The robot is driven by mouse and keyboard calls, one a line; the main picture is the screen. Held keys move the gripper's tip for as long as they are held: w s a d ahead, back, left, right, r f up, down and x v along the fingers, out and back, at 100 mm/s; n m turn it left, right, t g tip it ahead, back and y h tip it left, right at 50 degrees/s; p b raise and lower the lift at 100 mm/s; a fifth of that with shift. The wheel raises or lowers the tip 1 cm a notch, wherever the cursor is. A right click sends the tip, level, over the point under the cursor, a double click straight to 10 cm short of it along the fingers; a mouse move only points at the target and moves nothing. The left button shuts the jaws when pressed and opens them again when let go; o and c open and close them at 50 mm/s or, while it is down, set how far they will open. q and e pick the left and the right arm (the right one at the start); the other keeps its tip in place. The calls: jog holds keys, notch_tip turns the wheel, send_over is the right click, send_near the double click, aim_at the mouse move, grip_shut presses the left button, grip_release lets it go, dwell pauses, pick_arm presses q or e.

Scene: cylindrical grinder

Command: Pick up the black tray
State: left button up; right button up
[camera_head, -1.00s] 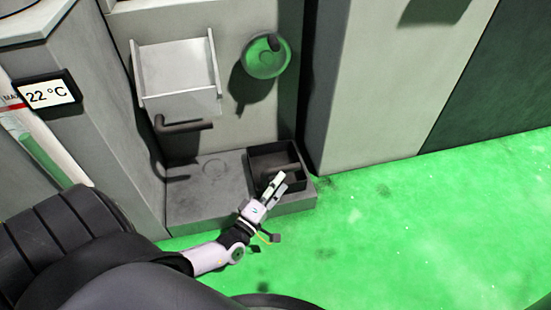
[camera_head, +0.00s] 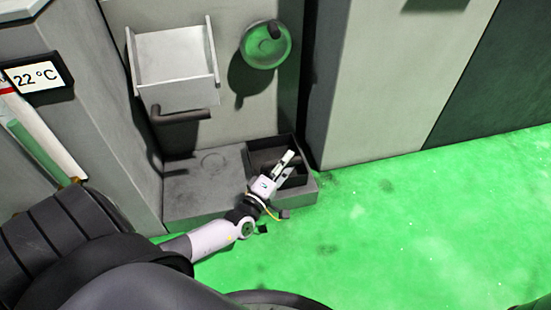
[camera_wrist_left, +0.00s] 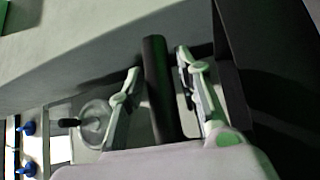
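The black tray (camera_head: 301,162) is an open box on the right end of a low grey ledge. A dark round bar lies across it; in the left wrist view the bar (camera_wrist_left: 160,90) stands between my fingers, with a dark wall, likely the tray's (camera_wrist_left: 231,70), to the right. My left gripper (camera_head: 288,162) is over the tray's near right part. Its fingers are apart on either side of the bar (camera_wrist_left: 160,72), and a gap shows beside the bar. Part of the tray is hidden behind the gripper. My right gripper is not in view.
The grey ledge (camera_head: 200,192) has bare room left of the tray. A light grey holder (camera_head: 175,60), a dark handle (camera_head: 180,116) and a green round wheel (camera_head: 262,48) are on the panel above. Green floor (camera_head: 400,230) is clear at right.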

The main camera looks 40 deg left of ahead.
pick_arm(q)
grip_shut()
dwell(0.6)
